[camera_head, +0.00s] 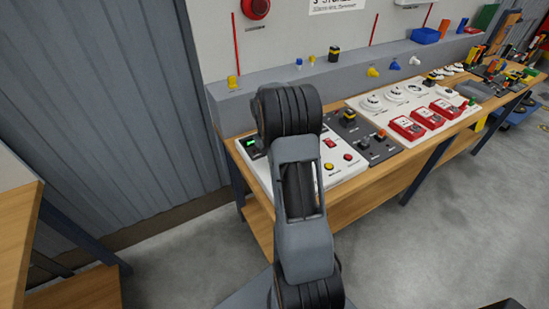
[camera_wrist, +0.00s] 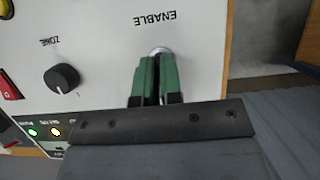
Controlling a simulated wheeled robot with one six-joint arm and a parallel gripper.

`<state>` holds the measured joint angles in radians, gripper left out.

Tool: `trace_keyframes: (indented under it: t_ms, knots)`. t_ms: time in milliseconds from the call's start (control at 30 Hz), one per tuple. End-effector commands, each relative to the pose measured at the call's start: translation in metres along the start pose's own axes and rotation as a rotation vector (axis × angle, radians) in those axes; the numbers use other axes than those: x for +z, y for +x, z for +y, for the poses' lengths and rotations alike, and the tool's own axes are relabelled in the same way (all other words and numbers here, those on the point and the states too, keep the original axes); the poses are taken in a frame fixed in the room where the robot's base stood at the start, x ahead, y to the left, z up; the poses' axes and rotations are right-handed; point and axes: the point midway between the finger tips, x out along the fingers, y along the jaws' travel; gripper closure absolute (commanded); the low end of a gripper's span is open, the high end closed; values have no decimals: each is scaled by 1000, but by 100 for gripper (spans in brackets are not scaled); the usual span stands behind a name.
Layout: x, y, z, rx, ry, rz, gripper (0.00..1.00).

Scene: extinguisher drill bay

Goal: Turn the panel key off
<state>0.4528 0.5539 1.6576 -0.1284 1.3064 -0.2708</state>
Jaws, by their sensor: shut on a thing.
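The white control panel (camera_wrist: 100,35) fills most of the wrist view, its lettering upside down. The panel key's round silver lock (camera_wrist: 160,50) sits by the word ENABLE. My gripper (camera_wrist: 157,62) has its two green fingers closed together right at this lock. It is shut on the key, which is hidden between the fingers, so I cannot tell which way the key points. In the head view the panel (camera_head: 345,166) lies on the wooden bench, with my arm covering its middle. My gripper is hidden there behind the arm.
A black ZONE knob (camera_wrist: 62,77) and a red rocker switch (camera_wrist: 10,90) are left of my gripper. A dark strip with lit lamps (camera_wrist: 40,133) is at lower left. In the head view, a dark panel (camera_head: 365,138) and red call points (camera_head: 427,118) stand to the right.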

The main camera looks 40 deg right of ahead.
Motion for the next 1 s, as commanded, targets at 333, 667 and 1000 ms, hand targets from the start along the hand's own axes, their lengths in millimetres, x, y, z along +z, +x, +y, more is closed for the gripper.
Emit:
trace_keyframes:
  t_ms: [333, 667, 1000]
  knots:
    - [0, 0, 0, 3, -6, 1, 100]
    - [0, 0, 0, 2, -5, 1, 68]
    - [-1, -8, 0, 3, -4, 3, 68]
